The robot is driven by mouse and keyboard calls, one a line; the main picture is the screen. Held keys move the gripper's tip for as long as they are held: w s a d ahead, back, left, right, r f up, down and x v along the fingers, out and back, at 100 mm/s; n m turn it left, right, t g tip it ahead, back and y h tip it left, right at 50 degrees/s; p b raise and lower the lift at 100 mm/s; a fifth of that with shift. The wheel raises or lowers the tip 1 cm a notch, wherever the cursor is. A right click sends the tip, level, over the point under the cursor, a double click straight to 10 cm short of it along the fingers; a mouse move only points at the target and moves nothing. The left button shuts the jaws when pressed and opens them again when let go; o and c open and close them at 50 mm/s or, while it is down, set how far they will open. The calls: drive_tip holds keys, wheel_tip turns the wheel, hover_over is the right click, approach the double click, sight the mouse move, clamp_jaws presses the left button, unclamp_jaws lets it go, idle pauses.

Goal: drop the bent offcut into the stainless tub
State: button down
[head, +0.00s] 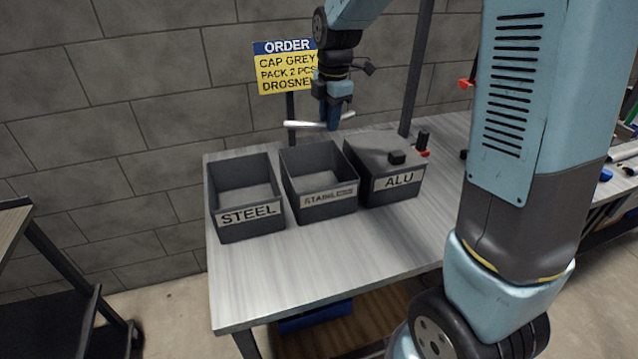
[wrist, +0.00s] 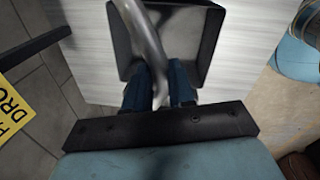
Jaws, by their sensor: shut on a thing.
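My gripper (head: 333,118) is shut on the bent offcut (head: 304,125), a pale metal tube piece, and holds it in the air. In the head view they appear above the rear of the stainless tub (head: 329,207), a dark open box with a label on its front. The tub's visible inside looks empty. In the wrist view the offcut (wrist: 143,35) runs up from between the fingers (wrist: 160,92), across a dark open tub (wrist: 207,42) below; I cannot tell which tub that is.
The open steel tub (head: 248,228) stands to the left of the stainless one. The alu tub (head: 378,196), to the right, is covered by a lid with a knob. An order sign (head: 284,68) stands behind. The table (head: 330,262) is clear in front of the tubs.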

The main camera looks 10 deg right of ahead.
drive_tip(key=shift+f, duration=2.8)
drive_tip(key=c, duration=0.9)
unclamp_jaws()
drive_tip(key=shift+r, duration=0.1)
drive_tip(key=r, duration=0.9)
drive_tip(key=s+r, duration=0.1)
drive_tip(key=r, duration=0.3)
drive_tip(key=shift+d+r, duration=0.2)
drive_tip(key=shift+d, duration=0.1)
